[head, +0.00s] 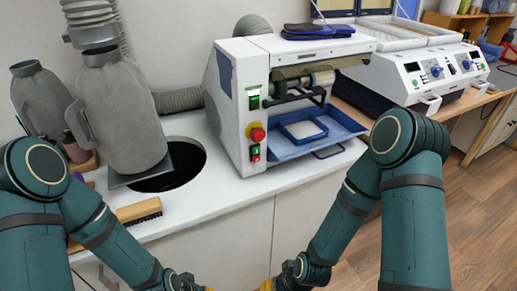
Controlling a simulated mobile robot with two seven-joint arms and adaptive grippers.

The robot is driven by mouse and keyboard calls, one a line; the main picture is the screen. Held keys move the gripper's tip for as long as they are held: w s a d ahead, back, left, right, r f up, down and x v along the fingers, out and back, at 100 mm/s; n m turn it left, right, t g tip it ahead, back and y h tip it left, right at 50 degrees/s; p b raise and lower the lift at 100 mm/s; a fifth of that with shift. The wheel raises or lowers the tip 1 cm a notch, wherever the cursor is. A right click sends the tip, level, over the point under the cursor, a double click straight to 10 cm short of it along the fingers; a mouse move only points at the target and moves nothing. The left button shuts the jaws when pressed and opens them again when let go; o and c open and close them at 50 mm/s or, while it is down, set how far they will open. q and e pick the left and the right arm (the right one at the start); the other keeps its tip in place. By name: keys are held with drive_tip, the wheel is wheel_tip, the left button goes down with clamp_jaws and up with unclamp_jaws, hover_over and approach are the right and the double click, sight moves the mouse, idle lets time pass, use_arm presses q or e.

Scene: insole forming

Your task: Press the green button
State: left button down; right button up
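The white machine (231,105) stands on the counter in the middle of the head view. On its front panel are a green switch (254,101) at the top, a red emergency knob on a yellow base (256,133) below it, and a small green and red button pair (256,153) at the bottom. The green part of the pair sits above the red. My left gripper (188,285) and my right gripper (283,284) are at the bottom edge, low in front of the counter and well apart from the panel. Their fingertips are cut off by the frame.
A blue tray (337,125) juts from the machine's front, right of the panel. Left are a round dark hole (186,170), a grey covered form (118,110) and a brush (139,211). A second white machine (405,70) stands right. The counter before the panel is clear.

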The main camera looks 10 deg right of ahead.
idle(0.4)
clamp_jaws()
idle(1.1)
